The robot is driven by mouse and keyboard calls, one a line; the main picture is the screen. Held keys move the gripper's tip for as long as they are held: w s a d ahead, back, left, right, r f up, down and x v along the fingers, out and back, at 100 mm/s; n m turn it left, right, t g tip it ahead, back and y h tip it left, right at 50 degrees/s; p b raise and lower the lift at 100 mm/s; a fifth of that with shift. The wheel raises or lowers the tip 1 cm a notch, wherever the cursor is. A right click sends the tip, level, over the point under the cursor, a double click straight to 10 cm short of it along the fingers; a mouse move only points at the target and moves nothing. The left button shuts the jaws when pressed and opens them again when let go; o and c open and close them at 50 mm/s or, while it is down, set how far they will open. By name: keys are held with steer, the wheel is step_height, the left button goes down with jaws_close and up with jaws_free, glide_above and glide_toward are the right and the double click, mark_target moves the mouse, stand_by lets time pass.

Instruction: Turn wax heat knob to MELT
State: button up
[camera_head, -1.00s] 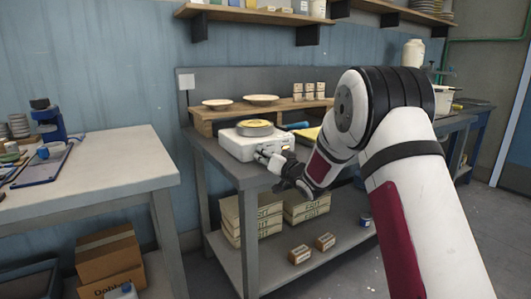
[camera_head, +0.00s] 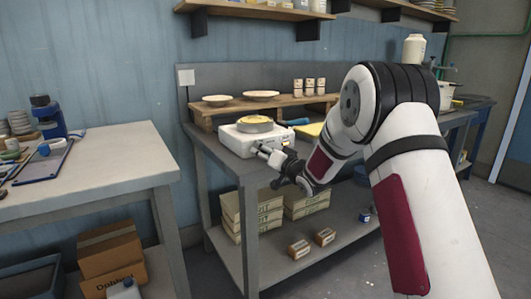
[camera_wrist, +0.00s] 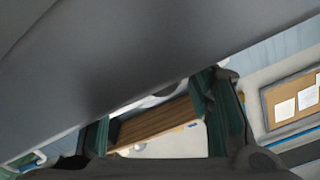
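The white heater box (camera_head: 236,140), with a round yellowish pan (camera_head: 255,124) on top, stands on the left end of the grey bench. My gripper (camera_head: 262,150) is at the box's front right side, with its tips close to or touching the front face. I cannot tell whether they touch. The wax heat knob and its markings cannot be made out; the gripper covers part of that face. In the wrist view, the two dark green fingers (camera_wrist: 160,125) stand apart, with nothing visibly held. A large grey surface (camera_wrist: 110,60) fills the upper left and hides part of the fingers' reach.
A wooden riser (camera_head: 220,117) with two shallow dishes stands behind the box. A blue-handled tool (camera_head: 297,122) lies to the right. A separate pale table (camera_head: 90,175) stands at left, with a gap between. Cartons (camera_head: 250,215) sit on the bench's lower shelf.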

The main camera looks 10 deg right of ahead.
steer(key=v, duration=1.2)
steer(key=shift+d, duration=0.1)
steer(key=shift+c, duration=0.2)
